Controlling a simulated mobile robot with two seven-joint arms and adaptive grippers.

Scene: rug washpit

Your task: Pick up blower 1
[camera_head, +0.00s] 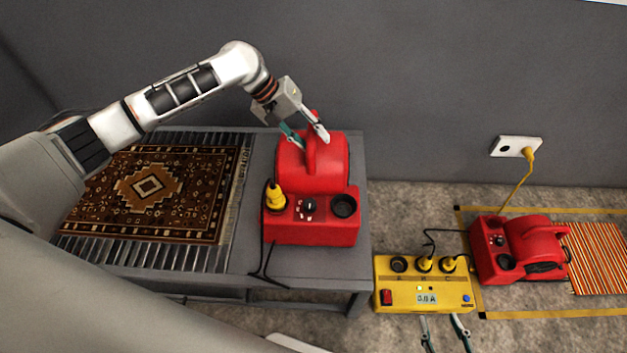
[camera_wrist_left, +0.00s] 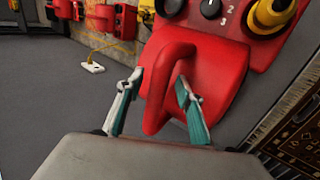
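A red blower (camera_head: 323,175) with a loop handle stands on the grey table, its dial, dark socket and yellow plug facing the near side. Its number cannot be read. In the left wrist view its handle (camera_wrist_left: 168,75) rises between the fingers. My left gripper (camera_head: 312,138) is open over the far end of this blower. Its two fingers stand apart on either side of the handle, and I see no firm grip. My right gripper (camera_head: 441,320) shows at the bottom edge, fingers apart, just in front of the yellow power box (camera_head: 425,306).
A second red blower (camera_head: 522,240) stands on the floor at right beside a striped rug (camera_head: 597,255). A patterned rug (camera_head: 150,190) lies on the table's slatted left part. Black cords hang at the table's front. A wall outlet (camera_head: 507,146) holds a yellow plug.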

